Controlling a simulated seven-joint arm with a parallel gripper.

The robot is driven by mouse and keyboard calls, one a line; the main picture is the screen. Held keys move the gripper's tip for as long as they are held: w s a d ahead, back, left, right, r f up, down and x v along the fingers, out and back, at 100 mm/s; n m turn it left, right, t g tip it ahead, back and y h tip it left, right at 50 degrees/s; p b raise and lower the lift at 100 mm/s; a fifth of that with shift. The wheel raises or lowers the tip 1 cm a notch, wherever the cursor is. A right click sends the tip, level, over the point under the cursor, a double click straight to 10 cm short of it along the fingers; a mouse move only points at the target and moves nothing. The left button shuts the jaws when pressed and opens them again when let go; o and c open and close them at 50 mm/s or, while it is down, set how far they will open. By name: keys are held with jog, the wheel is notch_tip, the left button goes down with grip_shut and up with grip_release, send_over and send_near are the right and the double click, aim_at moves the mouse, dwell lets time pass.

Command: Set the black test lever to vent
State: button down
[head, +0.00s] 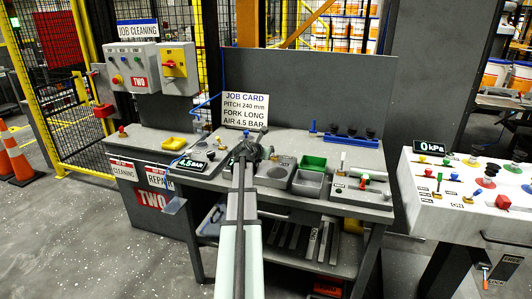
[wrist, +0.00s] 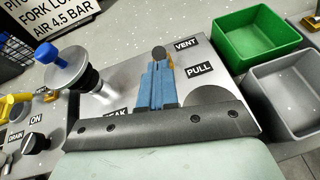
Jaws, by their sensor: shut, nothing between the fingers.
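In the wrist view, a metal plate (wrist: 118,98) carries labels VENT (wrist: 186,44), PULL (wrist: 199,68) and one partly hidden that reads "EAK". A dark round knob (wrist: 158,52), which looks like the black test lever's end, shows just past my fingertips, to the left of VENT. My gripper (wrist: 157,72) has blue fingers, shut and empty, over the plate close to the knob. I cannot tell whether they touch it. The lever's base is hidden behind the fingers. In the head view my gripper (head: 250,147) is over the bench and the lever cannot be made out.
Green (wrist: 225,50) and grey (wrist: 255,85) bins sit to the right. The job card (head: 245,107) stands behind on the bench (head: 215,180). A white panel (head: 440,205) stands farther right.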

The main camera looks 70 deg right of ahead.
jog(key=shift+d+r, duration=0.45)
dwell(0.6)
jog(key=d+r, duration=0.2)
jog(key=d, duration=0.9)
jog(key=shift+r, duration=0.3)
dwell(1.5)
jog(key=w+a+r, duration=0.2)
jog(key=a+r, duration=0.5)
jog(key=r, duration=0.4)
jog(key=shift+w, duration=0.1)
dwell(0.5)
